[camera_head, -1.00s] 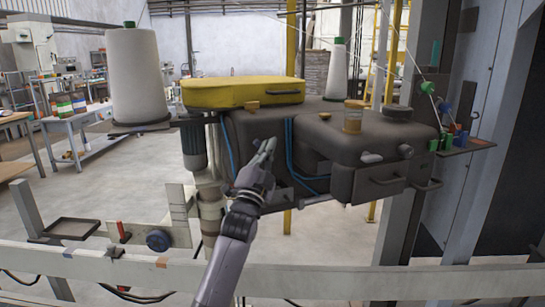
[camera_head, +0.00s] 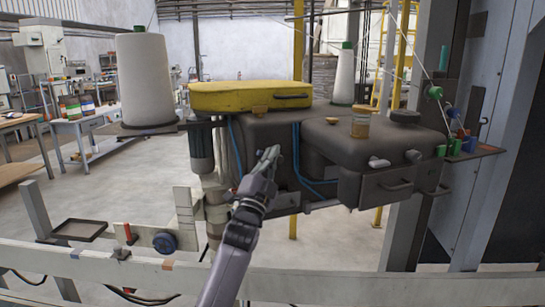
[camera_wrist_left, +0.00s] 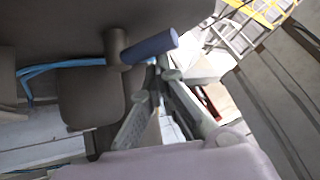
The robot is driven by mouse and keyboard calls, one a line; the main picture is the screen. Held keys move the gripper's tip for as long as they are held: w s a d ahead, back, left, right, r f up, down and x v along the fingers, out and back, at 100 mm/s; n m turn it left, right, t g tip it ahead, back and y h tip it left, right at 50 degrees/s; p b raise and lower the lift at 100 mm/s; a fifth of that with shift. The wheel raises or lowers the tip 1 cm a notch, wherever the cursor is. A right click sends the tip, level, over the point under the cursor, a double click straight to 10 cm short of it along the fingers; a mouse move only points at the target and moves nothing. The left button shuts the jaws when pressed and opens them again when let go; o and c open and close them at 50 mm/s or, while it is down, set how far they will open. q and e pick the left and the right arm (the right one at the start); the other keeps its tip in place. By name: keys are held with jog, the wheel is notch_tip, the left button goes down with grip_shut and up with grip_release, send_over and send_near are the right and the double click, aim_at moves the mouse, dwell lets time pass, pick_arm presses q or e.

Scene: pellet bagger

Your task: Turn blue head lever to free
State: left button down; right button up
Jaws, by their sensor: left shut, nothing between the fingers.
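The blue lever handle (camera_wrist_left: 150,47) shows in the left wrist view as a short blue cylinder on a dark round pivot, on the underside or side of the dark machine head. My left gripper (camera_head: 270,155) is in front of the dark sewing-type head (camera_head: 330,140) in the head view. It is shut and empty. In the left wrist view its fingertips (camera_wrist_left: 160,72) are close to the blue handle; I cannot tell whether they touch it. In the head view the handle cannot be made out, probably behind the gripper. My right gripper is not in view.
A yellow cover (camera_head: 250,95) lies on the head, with blue hoses (camera_head: 297,150) down its front. A white thread cone (camera_head: 145,80) stands left. A pale rail (camera_head: 330,280) crosses below, with a blue knob (camera_head: 165,242) at left. A dark drawer (camera_head: 385,187) is at right.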

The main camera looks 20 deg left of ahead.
pick_arm(q)
jog(key=shift+f, duration=0.2)
jog(key=v, duration=1.1)
jog(key=shift+s, duration=0.45)
jog(key=shift+f, duration=0.1)
